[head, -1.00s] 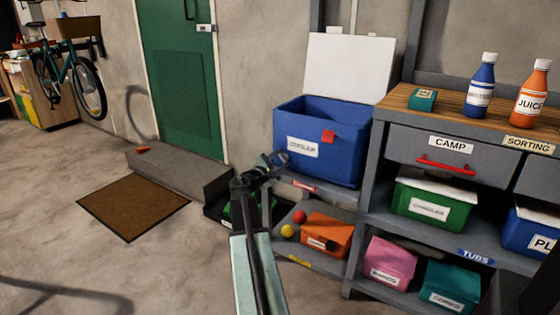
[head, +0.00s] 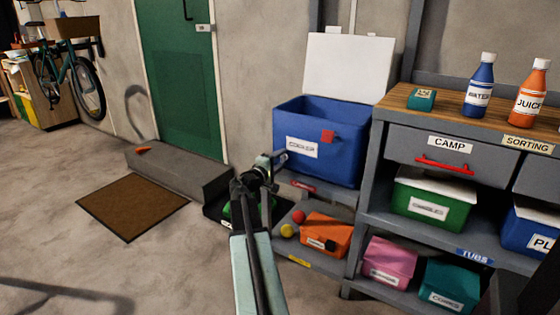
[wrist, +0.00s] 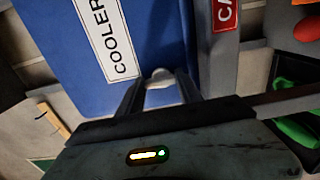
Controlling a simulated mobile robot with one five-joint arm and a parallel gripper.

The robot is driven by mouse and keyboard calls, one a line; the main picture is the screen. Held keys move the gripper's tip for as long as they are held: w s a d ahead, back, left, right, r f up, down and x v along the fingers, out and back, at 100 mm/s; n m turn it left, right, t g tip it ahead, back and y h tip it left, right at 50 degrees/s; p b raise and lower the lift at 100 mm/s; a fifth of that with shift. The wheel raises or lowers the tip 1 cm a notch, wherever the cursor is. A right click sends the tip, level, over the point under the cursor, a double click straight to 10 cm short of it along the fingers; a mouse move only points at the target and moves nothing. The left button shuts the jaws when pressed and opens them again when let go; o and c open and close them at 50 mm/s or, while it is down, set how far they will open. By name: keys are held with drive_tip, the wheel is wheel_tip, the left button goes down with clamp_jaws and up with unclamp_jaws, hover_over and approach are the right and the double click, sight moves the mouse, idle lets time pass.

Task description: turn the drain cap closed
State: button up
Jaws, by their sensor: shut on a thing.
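The blue cooler (head: 340,165) stands with its white lid (head: 348,68) open. It also fills much of the wrist view (wrist: 168,32), with its "COOLER" label (wrist: 106,38) turned on its side. A small pale drain cap (wrist: 161,95) sits low on the cooler's face, between my two fingers. My gripper (wrist: 161,88) is shut on it, one finger on each side. In the head view my gripper (head: 279,159) is at the cooler's lower left front; the cap is hidden there by the gripper. How far the cap is turned I cannot tell.
A grey shelf unit (head: 365,200) with bins stands close on the right. Below my arm are a low grey platform, an orange box (head: 326,235), a red ball (head: 298,217) and a yellow ball (head: 287,231).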

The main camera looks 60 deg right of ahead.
idle(0.5)
drive_tip(key=o, duration=1.4)
drive_tip(key=shift+a, duration=0.1)
drive_tip(key=a, duration=0.7)
drive_tip(key=shift+a, duration=0.3)
